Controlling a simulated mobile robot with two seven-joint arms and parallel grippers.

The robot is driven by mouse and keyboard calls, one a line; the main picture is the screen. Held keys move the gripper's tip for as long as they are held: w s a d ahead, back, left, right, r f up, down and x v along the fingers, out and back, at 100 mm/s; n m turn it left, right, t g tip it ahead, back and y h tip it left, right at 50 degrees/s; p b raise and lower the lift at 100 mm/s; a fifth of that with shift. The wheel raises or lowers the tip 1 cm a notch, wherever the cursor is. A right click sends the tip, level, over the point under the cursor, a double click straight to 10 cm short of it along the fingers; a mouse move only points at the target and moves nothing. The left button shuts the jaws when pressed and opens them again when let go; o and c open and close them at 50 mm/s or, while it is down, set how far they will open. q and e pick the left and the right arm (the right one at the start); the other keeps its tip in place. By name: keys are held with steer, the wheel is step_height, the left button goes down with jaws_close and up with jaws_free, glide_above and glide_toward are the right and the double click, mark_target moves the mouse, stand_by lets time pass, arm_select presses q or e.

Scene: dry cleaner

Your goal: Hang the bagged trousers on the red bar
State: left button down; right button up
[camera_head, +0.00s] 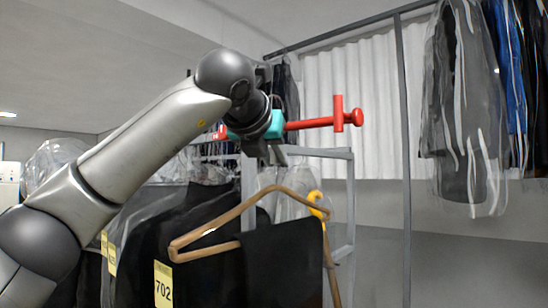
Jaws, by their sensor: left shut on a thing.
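The dark trousers (285,262) hang over a brown wooden hanger (235,212) in the lower middle of the head view. No clear bag film shows on them. The red bar (308,123) sticks out to the right behind my left gripper, with a red upright stop near its end. My left gripper (265,153) is in front of the bar's inner part, above the hanger. It is shut on the hanger's upper end; the hook itself is hard to make out. The trousers' lower part is out of frame. My right gripper is not in view.
Dark bagged garments with a yellow 702 tag (163,284) hang behind on the left. A grey rack post (403,150) stands right of the bar. Bagged clothes (464,110) hang at the upper right. A yellow piece (318,204) is beside the hanger. Space between bar end and post looks clear.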

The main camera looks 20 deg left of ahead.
arm_select(q)
steer(key=shift+w+r, duration=0.1)
steer(key=shift+w+d+p, duration=0.35)
steer(key=shift+w+p, duration=0.25)
steer(key=shift+w, duration=0.3)
steer(key=shift+w+d+p, duration=0.4)
steer(key=shift+w+p, duration=0.15)
steer(key=shift+w, duration=0.35)
steer(key=shift+w+d+p, duration=0.35)
steer(key=shift+w+p, duration=0.25)
steer(key=shift+w, duration=0.3)
steer(key=shift+f+b, duration=1.6)
steer(key=shift+b, duration=0.2)
steer(key=shift+f+b, duration=0.2)
steer(key=shift+b, duration=0.15)
steer(key=c, duration=0.7)
jaws_free()
steer(key=shift+o, duration=0.2)
steer(key=shift+f, duration=0.15)
